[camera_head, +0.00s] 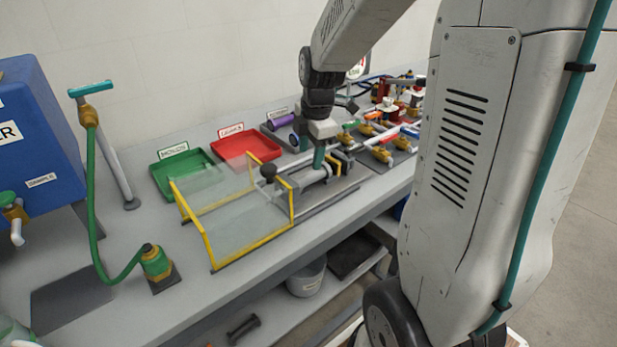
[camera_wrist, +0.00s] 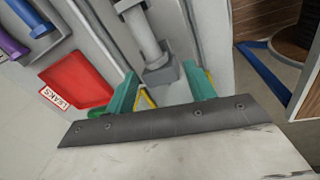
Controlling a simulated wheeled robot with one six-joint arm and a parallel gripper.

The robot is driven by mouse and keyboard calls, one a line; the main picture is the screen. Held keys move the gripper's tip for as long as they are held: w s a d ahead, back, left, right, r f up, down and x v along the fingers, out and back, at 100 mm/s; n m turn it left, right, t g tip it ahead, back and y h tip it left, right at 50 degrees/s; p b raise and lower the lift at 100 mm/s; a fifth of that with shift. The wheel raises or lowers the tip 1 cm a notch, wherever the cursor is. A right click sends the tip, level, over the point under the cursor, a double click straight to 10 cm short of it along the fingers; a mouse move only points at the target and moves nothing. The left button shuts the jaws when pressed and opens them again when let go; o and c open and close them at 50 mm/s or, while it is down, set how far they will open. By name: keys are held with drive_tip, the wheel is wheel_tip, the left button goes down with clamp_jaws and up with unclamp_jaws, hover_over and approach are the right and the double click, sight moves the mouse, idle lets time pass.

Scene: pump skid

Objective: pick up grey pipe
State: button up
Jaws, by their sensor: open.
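A grey pipe (camera_wrist: 146,36) shows in the wrist view as a pale grey cylinder, its near end at a darker grey block (camera_wrist: 160,74). In the head view the grey pipe (camera_head: 311,178) lies low on the bench, partly hidden by my gripper. My gripper (camera_head: 319,158) points down over it. In the wrist view the two teal fingers of my gripper (camera_wrist: 161,90) are apart, with the grey block seen between them and nothing held. Whether the fingers touch anything is not clear.
A clear guard with a yellow frame (camera_head: 205,240) stands just left of my gripper. A red tray (camera_head: 246,146) and a green tray (camera_head: 181,174) lie behind it. A purple pipe (camera_head: 281,121) rests at the back. Several valves (camera_head: 381,153) crowd the right.

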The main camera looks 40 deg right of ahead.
sight(311, 174)
drive_tip(key=w+d+f, duration=0.1)
drive_tip(key=f, duration=0.2)
drive_tip(key=w+d+f+n, duration=0.1)
drive_tip(key=f, duration=0.3)
drive_tip(key=w+f+n, duration=0.1)
drive_tip(key=f, duration=0.2)
drive_tip(key=shift+w+d+f, duration=0.3)
drive_tip(key=shift+d, duration=0.1)
clamp_jaws()
